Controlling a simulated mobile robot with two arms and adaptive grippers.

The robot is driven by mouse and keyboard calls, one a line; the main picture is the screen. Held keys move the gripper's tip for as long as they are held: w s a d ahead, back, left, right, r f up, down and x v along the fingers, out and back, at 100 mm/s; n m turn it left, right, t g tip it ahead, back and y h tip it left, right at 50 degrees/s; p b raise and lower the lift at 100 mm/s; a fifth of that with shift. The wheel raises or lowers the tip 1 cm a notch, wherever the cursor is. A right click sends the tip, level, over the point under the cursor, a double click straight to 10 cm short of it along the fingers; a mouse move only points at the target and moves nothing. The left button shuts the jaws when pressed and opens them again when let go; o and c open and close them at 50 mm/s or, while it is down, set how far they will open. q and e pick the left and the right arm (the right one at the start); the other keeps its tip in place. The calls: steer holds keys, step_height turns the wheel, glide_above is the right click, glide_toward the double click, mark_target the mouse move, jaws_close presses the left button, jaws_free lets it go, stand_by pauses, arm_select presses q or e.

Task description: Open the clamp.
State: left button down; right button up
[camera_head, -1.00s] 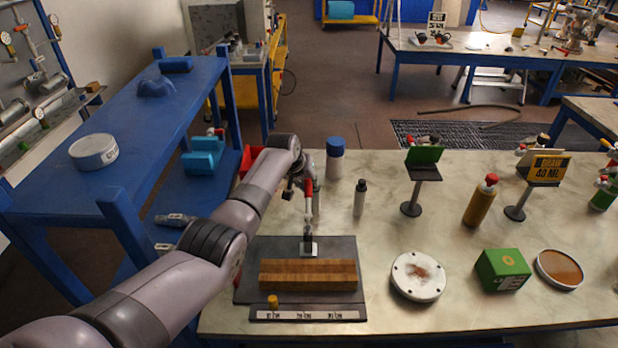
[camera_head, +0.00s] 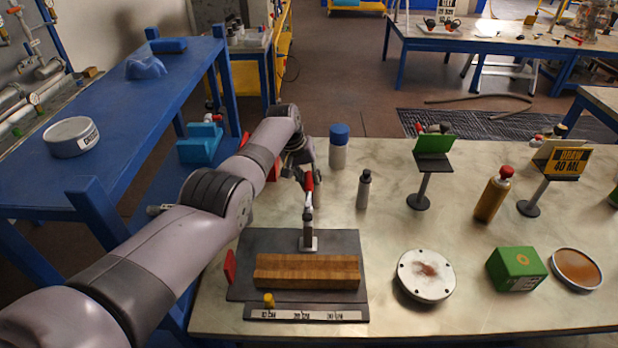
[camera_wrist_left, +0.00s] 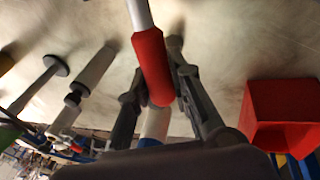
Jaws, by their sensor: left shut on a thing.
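The clamp stands on a dark plate (camera_head: 340,243), behind a wooden block (camera_head: 306,270). It has a grey metal base (camera_head: 308,243) and a lever with a red handle (camera_head: 309,181) that points up. My left gripper (camera_head: 300,172) is at the top of the lever, shut on the red handle. In the left wrist view the red handle (camera_wrist_left: 151,62) lies between the two dark fingers (camera_wrist_left: 155,95). The finger contact is partly hidden in the head view. My right gripper is in neither view.
A blue-capped bottle (camera_head: 339,150) and a grey bottle (camera_head: 363,190) stand right of the clamp. A green sign stand (camera_head: 434,146), a white flanged disc (camera_head: 424,274) and a green box (camera_head: 516,268) are farther right. A red bin (camera_wrist_left: 282,105) shows beside the gripper in the wrist view.

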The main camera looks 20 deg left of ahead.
arm_select(q)
steer(key=shift+s+f, duration=0.1)
steer(key=shift+f, duration=0.05)
steer(key=c, duration=1.6)
jaws_free()
steer(key=shift+o, duration=0.9)
steer(key=shift+r, duration=0.2)
steer(key=v, duration=1.1)
steer(key=shift+r, duration=0.3)
